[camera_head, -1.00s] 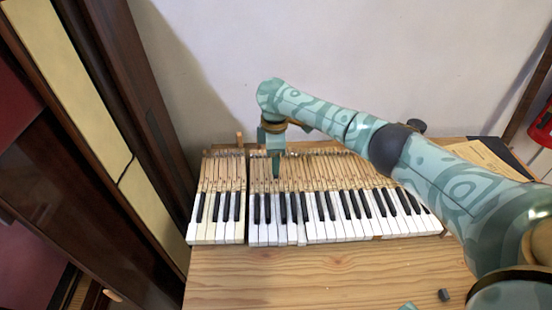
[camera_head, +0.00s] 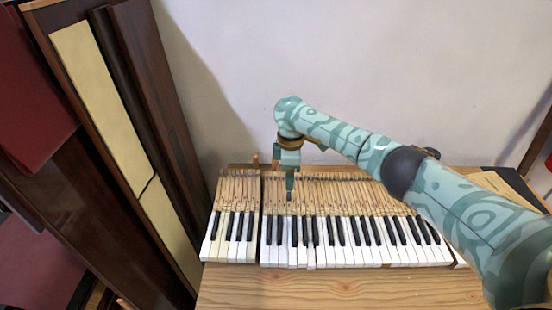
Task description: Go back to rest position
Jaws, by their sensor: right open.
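My right arm comes in from the right and reaches over the piano keys. My right gripper (camera_head: 290,190) points down over the wooden key levers, behind the black keys and near the left end of the larger key block (camera_head: 340,256). It is open, and I see nothing held in it. A smaller key block (camera_head: 231,249) lies to its left, with a narrow gap between the two blocks. Whether the fingertips touch the levers cannot be told. My left gripper is not in view.
The keys lie on a wooden table (camera_head: 330,288) whose front strip is clear in view. A dark wooden cabinet (camera_head: 150,90) with yellowish panels stands close on the left. A pale wall (camera_head: 380,60) rises behind.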

